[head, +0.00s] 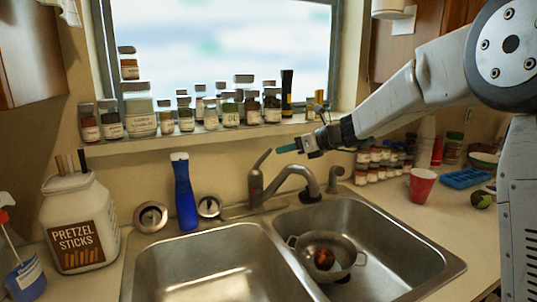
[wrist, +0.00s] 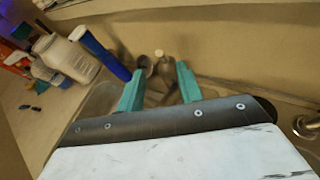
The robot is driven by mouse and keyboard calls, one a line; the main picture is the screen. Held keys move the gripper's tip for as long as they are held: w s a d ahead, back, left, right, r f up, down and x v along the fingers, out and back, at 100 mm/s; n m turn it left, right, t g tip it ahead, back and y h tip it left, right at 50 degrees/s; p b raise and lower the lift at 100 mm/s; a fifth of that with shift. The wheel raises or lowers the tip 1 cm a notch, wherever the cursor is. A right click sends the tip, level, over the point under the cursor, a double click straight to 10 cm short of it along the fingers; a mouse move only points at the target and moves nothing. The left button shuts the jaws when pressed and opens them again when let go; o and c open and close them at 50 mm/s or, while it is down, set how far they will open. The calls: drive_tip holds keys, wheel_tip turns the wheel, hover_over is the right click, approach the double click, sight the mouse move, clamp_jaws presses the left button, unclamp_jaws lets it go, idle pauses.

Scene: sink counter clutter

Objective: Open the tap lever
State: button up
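The tap (head: 256,190) stands behind the double sink, with its curved spout (head: 300,175) reaching right. Its lever (head: 262,158) tilts up and to the right from the tap body. My gripper (head: 280,149), with teal fingers, is just right of the lever top in the head view and points left. In the wrist view my gripper (wrist: 158,80) has its two teal fingers spread wide with nothing held. The tap (wrist: 163,68) shows between and beyond the fingertips there. I cannot tell whether a finger touches the lever.
A metal strainer (head: 345,250) sits in the right basin (head: 415,250). A blue bottle (head: 185,195) and a pretzel jar (head: 80,225) stand left of the tap. Several spice jars line the window ledge (head: 200,138) behind. A red cup (head: 421,186) stands at right.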

sight(268, 153)
drive_tip(key=x, duration=0.7)
drive_tip(key=shift+w+a, duration=0.3)
drive_tip(key=shift+c, duration=0.4)
